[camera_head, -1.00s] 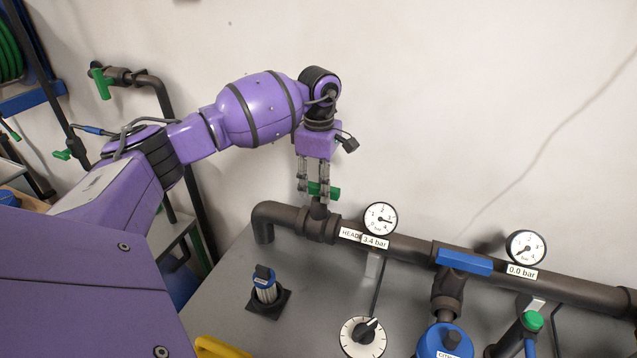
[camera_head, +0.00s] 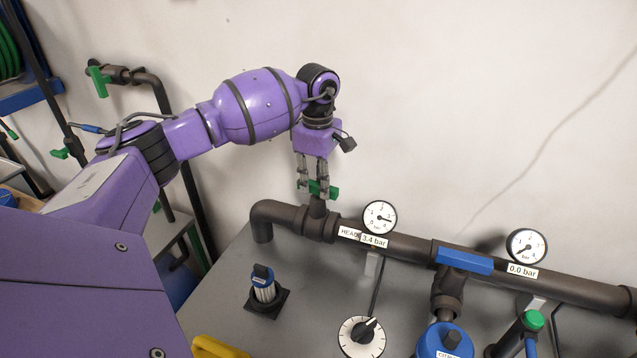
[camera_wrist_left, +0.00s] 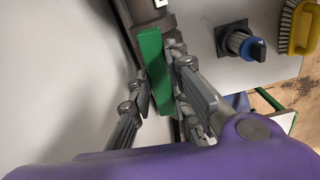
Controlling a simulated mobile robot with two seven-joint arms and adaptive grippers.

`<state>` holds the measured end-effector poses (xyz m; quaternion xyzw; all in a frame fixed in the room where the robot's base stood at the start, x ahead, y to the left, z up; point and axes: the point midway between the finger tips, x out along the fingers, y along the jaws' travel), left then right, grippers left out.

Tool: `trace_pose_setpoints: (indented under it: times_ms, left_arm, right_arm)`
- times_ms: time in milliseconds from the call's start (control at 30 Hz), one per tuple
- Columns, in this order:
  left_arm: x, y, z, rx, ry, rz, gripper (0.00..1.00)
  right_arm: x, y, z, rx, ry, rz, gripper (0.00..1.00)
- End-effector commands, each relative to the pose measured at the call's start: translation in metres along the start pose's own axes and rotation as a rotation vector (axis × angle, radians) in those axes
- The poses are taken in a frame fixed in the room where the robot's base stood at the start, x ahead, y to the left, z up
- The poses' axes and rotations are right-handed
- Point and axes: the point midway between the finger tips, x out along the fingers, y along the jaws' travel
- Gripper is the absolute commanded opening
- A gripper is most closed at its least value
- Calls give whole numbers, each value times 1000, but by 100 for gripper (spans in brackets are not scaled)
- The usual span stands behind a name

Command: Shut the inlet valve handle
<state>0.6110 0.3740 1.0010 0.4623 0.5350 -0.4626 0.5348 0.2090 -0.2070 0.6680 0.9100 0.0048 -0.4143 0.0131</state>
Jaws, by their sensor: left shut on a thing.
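The green inlet valve handle (camera_head: 331,192) sits on top of a short stem at the left end of the dark header pipe (camera_head: 402,246). My left gripper (camera_head: 318,187) points down from above with its fingers on either side of the handle, shut on it. In the left wrist view the handle (camera_wrist_left: 151,58) lies between the two fingers (camera_wrist_left: 158,85), roughly along the pipe, perhaps slightly turned from it. The fingers hide part of it. My right gripper is not in view.
Two gauges stand on the pipe, one (camera_head: 379,217) labelled 3.4 bar and one (camera_head: 526,246) labelled 0.0 bar. A blue-topped knob (camera_head: 263,283) and a white dial (camera_head: 361,337) stand on the grey bench. Another green handle (camera_head: 98,80) is on wall piping at the left.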

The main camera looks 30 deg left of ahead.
Motion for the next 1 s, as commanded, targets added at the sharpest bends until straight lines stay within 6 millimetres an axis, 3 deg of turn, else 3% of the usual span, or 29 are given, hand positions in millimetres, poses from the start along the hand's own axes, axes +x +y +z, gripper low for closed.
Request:
trace_pose_setpoints:
  times_ms: [1000]
  left_arm:
    - [1, 0, 0, 920, 1, 0, 0]
  right_arm:
    - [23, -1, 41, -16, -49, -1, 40]
